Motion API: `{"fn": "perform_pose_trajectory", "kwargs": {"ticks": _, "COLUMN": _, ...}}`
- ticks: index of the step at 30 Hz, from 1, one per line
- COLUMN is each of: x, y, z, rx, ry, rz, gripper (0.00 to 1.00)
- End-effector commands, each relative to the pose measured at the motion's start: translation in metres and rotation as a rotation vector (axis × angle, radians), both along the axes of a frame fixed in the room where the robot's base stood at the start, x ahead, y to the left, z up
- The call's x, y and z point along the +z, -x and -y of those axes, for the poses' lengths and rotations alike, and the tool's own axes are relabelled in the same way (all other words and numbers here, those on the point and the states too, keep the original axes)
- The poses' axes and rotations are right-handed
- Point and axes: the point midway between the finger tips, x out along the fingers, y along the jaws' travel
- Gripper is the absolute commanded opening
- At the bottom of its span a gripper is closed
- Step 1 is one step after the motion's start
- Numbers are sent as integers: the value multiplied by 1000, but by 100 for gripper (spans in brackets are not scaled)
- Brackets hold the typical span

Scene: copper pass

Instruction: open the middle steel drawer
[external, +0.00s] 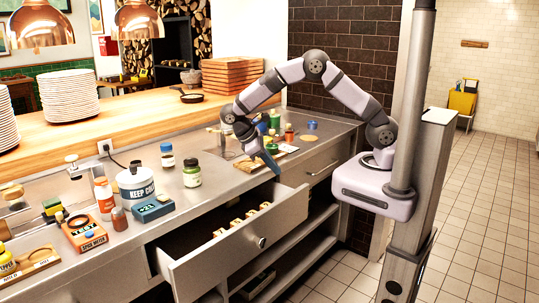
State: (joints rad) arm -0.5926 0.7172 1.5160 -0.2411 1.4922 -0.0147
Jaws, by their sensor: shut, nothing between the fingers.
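The middle steel drawer (215,262) stands pulled well out from under the counter in the external view. Its round knob (262,242) is on the front face, and several small pale items (236,222) lie inside. My gripper (272,165) is shut and empty. It points down near the counter's front edge, above and behind the far right end of the open drawer. It is apart from the knob.
A steel drawer (322,167) to the right is shut. Bottles, a white tub (136,186), a teal box (152,209) and an orange box (84,234) stand on the counter (215,200). A cutting board (262,160) lies beside my gripper. The tiled floor in front is clear.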

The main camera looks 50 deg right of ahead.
Motion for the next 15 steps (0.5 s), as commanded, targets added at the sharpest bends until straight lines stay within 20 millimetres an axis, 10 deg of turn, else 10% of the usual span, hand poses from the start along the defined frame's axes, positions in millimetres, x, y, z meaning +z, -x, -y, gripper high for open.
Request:
{"fn": "perform_pose_trajectory", "kwargs": {"ticks": 9, "x": -4, "y": 9, "z": -127, "rx": -573, "ry": -298, "rz": 85, "gripper": 0}}
{"fn": "perform_pose_trajectory", "kwargs": {"ticks": 15, "x": -6, "y": 5, "z": -133, "rx": -716, "ry": -266, "rz": 137, "gripper": 0}}
